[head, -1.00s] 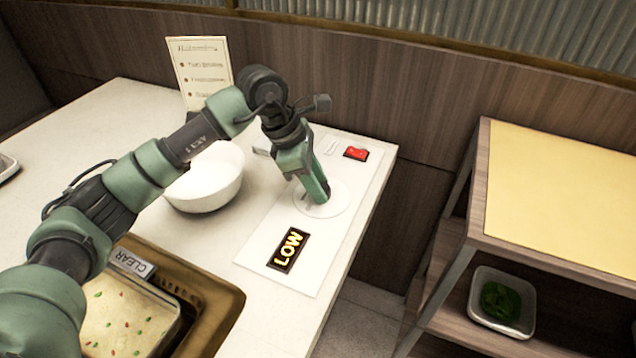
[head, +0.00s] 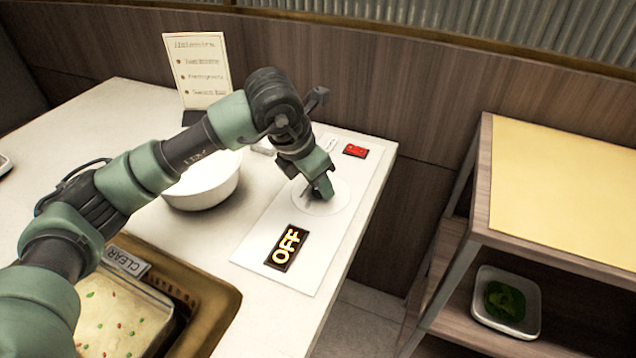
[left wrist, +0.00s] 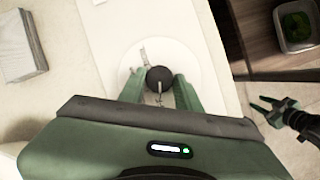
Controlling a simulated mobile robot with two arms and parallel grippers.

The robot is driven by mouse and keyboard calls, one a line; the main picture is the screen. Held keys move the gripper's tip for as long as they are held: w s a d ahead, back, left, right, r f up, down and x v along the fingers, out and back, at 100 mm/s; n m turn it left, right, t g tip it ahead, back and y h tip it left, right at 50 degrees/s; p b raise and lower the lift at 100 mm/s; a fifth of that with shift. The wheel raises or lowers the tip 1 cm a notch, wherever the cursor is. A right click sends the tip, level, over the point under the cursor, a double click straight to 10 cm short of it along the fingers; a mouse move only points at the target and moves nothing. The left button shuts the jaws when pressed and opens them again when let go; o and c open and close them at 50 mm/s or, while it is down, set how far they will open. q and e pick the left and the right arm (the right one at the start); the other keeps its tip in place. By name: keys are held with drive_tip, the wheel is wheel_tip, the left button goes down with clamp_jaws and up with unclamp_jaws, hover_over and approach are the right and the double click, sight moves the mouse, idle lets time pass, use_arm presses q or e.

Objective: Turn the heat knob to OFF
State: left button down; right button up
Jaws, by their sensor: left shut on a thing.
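The heat knob is dark and round in the left wrist view (left wrist: 159,79), on a white round dial plate (left wrist: 190,62); the dial also shows in the head view (head: 338,194). My left gripper (head: 322,194) reaches down onto the dial. Its two fingers (left wrist: 160,92) stand on either side of the knob and are shut on it. In the head view the gripper hides the knob. The black display (head: 287,247) on the white panel (head: 262,228) reads OFF in yellow letters. My right gripper (left wrist: 272,108) shows at the right of the left wrist view, its fingers spread apart and empty.
A red switch (head: 355,151) sits at the panel's far end. A white bowl (head: 203,190) stands left of the panel, near my left arm. A wooden cart (head: 478,228) stands to the right across a gap.

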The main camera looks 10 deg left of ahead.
drive_tip(key=shift+r, duration=0.3)
use_arm(q)
drive_tip(key=c, duration=1)
unclamp_jaws()
drive_tip(key=shift+r, duration=0.1)
use_arm(e)
drive_tip(key=shift+w, duration=0.1)
use_arm(q)
drive_tip(key=shift+s+a+r, duration=0.1)
drive_tip(key=shift+r, duration=0.2)
drive_tip(key=v, duration=0.7)
drive_tip(key=shift+p, duration=0.35)
use_arm(e)
drive_tip(key=f, duration=0.2)
drive_tip(key=shift+s+f, duration=0.4)
